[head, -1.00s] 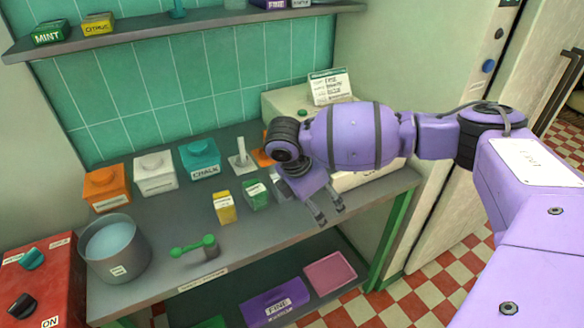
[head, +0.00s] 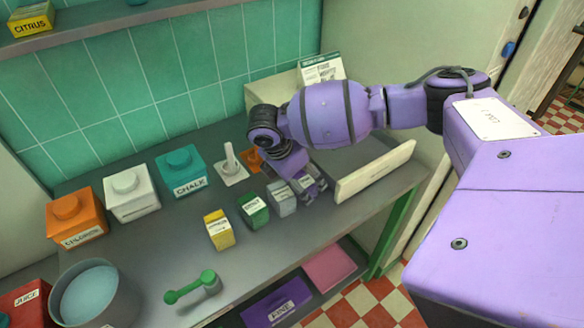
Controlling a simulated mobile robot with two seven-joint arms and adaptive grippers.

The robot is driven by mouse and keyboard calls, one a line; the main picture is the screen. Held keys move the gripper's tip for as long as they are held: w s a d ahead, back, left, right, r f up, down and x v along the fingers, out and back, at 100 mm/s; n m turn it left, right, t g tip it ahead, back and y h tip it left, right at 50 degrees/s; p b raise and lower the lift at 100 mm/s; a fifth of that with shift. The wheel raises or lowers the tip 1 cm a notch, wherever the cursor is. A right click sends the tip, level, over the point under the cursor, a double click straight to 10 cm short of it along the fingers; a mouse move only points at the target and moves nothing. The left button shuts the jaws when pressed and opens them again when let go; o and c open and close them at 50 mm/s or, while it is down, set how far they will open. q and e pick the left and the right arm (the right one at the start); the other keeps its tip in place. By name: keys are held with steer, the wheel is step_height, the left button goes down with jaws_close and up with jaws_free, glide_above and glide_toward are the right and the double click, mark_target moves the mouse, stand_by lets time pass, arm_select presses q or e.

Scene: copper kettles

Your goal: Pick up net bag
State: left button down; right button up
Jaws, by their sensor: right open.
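My right gripper (head: 314,190) is open over the right part of the counter, fingers pointing down. It is close to the right of a small grey packet with a label (head: 282,198). I cannot tell whether they touch. No thing in view is clearly a net bag; the grey packet's label is too small to read, so I cannot tell if it is that. A green box (head: 253,211) and a yellow box (head: 219,230) stand to the packet's left. My right arm hides part of the counter's back. My left gripper is not in view.
A long cream panel (head: 375,171) stands right of the gripper. Orange (head: 76,219), white (head: 131,196) and teal (head: 181,172) canisters line the left. A green-handled tool (head: 190,287) and a grey pot (head: 91,294) are at front left. The counter between is clear.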

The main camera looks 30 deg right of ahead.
steer(key=shift+x, duration=1.2)
steer(key=shift+d+f, duration=0.15)
steer(key=shift+f, duration=0.05)
steer(key=c, duration=1)
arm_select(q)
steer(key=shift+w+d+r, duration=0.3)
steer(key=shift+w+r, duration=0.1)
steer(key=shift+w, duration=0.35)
arm_select(e)
steer(key=c, duration=0.3)
steer(key=shift+r, duration=0.1)
steer(key=shift+c, duration=0.2)
